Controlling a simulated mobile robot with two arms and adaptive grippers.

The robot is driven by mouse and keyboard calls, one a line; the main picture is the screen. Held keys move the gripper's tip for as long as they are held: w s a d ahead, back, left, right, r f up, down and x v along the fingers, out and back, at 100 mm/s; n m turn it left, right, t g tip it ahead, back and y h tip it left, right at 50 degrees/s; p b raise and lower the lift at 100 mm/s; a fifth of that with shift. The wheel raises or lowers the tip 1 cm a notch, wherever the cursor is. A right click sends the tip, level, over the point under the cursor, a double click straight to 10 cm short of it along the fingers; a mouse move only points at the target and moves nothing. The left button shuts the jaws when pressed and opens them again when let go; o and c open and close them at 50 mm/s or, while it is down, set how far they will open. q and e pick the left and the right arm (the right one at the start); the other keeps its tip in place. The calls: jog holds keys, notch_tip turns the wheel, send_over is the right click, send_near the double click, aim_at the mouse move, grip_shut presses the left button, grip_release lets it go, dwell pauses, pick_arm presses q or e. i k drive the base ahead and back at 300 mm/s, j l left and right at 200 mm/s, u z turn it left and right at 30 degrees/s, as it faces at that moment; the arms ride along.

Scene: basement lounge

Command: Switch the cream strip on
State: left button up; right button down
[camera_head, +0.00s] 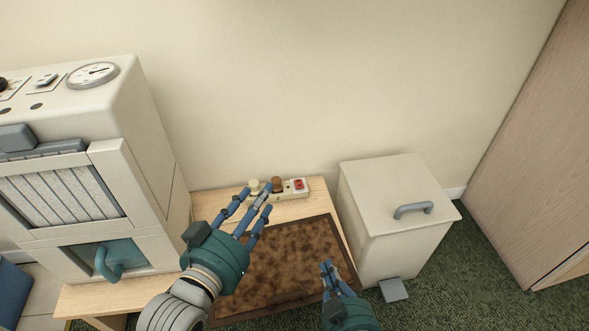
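The cream strip (289,194) lies at the back of a low wooden table, against the wall. It has a red switch (299,184) at its right end. A cream plug (254,185) and a brown plug (277,182) stand in it. My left gripper (259,197) is open, its fingers spread, and appears empty. Its fingertips overlap the strip's left and front part in the picture; I cannot tell whether they touch it. My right gripper (329,268) is low in the picture over the brown mat's right edge. Its fingers look close together, and I cannot tell if it is shut.
A brown mottled mat (285,255) covers much of the wooden table (205,204). A large cream appliance (150,150) with a gauge stands on the left. A cream pedal bin (395,190) with a grey handle stands close on the right. Green carpet lies beyond.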

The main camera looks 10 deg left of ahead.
aim_at(299, 184)
jog(key=i+j, duration=0.2)
jog(key=i, duration=0.2)
jog(key=i+j, duration=0.2)
jog(key=i, duration=0.2)
